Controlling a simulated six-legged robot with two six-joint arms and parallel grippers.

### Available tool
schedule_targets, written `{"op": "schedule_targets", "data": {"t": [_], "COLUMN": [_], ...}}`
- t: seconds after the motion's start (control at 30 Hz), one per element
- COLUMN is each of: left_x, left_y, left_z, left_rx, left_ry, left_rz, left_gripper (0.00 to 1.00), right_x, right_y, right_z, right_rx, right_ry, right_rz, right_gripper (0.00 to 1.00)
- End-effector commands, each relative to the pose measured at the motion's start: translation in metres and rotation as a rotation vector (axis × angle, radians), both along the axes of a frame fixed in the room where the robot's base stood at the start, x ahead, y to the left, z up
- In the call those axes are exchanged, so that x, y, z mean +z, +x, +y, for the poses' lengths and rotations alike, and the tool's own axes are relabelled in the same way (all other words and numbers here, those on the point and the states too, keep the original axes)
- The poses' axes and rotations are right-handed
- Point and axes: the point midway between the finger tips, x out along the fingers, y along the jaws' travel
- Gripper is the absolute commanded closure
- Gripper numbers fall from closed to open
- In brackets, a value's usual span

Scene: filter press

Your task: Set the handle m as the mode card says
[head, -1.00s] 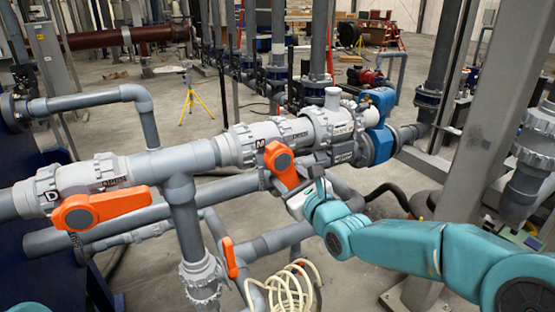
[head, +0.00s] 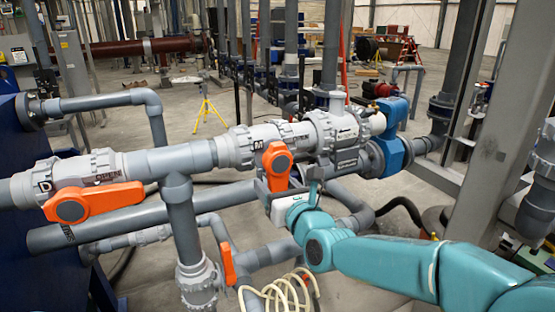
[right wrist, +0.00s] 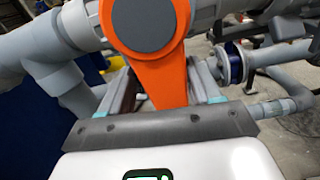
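The handle m (head: 277,168) is an orange lever on the grey valve marked M (head: 257,146), in the middle of the head view. It points almost straight down, across the pipe. My right gripper (head: 288,190) is at its lower end. In the right wrist view the orange lever (right wrist: 160,75) comes down between the two fingers of the gripper (right wrist: 163,88), with a gap visible on each side. The gripper is open around it. My left gripper is out of view. I cannot make out a mode card.
Another orange handle (head: 92,203) lies along the pipe on the valve marked D at the left. A small orange handle (head: 228,262) hangs lower down. A blue valve actuator (head: 391,133) and a grey column (head: 490,150) stand to the right. A coiled cream hose (head: 280,293) is below.

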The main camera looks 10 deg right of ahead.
Motion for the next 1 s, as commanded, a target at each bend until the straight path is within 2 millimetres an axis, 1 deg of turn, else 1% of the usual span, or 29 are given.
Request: {"op": "schedule_targets", "data": {"t": [0.27, 0.37, 0.5, 0.7, 0.83, 1.0], "left_x": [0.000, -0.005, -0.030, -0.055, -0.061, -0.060], "left_y": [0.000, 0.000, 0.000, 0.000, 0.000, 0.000], "left_z": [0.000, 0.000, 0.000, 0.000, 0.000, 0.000], "left_rx": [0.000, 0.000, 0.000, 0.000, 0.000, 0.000], "left_ry": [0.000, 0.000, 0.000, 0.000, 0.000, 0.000], "left_rz": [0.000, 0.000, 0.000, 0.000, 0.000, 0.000], "left_gripper": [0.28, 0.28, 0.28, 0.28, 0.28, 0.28], "right_x": [0.001, -0.001, -0.006, -0.004, -0.001, 0.001], "right_y": [0.001, -0.002, -0.022, -0.053, -0.064, -0.067], "right_z": [0.000, -0.002, -0.009, -0.020, -0.024, -0.025], "right_rx": [-0.003, -0.003, -0.005, -0.004, -0.004, -0.003], "right_ry": [-0.001, -0.001, 0.001, 0.001, 0.000, -0.001], "right_rz": [-0.003, -0.004, -0.008, -0.008, -0.005, -0.004], "right_gripper": [0.28, 0.28, 0.28, 0.28, 0.28, 0.28]}}
